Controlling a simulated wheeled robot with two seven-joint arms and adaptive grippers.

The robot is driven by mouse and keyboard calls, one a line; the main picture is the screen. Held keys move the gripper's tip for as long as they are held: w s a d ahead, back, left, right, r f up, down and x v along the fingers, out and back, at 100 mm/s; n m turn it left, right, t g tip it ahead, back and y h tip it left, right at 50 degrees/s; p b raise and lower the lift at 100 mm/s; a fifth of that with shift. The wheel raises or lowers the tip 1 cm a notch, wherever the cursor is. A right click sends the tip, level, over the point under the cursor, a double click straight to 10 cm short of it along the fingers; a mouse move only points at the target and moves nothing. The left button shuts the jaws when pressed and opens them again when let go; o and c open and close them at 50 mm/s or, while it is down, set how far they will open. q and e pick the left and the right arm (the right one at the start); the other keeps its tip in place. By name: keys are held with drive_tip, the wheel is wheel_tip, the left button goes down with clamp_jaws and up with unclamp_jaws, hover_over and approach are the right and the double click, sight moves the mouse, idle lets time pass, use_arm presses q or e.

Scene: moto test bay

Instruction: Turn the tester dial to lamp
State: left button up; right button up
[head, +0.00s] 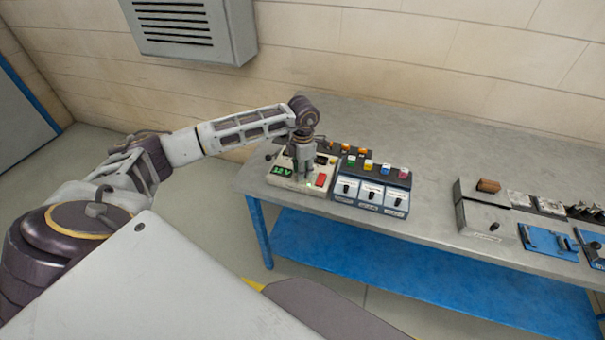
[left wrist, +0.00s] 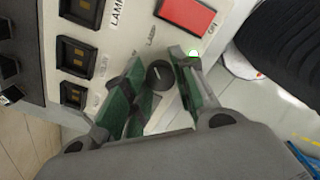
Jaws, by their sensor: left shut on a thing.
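My left gripper (head: 303,178) reaches down over the tester from above. In the left wrist view its green-padded fingers (left wrist: 160,95) are shut on the dial, one on each side. In the head view the gripper hides the dial.
A blue-fronted switch box (head: 370,194) with coloured terminals stands right beside the tester. Further right on the grey bench (head: 430,160) are a grey box (head: 485,218) and blue fixtures (head: 548,241). The bench between is clear.

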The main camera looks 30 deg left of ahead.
use_arm(q)
drive_tip(key=shift+m, duration=0.4)
drive_tip(key=shift+m+b, duration=0.3)
drive_tip(key=shift+b, duration=0.05)
drive_tip(key=shift+r, duration=0.1)
drive_tip(key=o, duration=1.1)
drive_tip(key=shift+c, duration=0.2)
use_arm(e)
drive_tip(key=shift+w+d+f, duration=0.3)
drive_tip(key=shift+d+f, duration=0.15)
drive_tip(key=shift+d, duration=0.1)
use_arm(q)
wheel_tip(320, 180, up, 12)
use_arm(e)
drive_tip(key=shift+d, duration=0.15)
use_arm(q)
drive_tip(key=shift+d, duration=0.1)
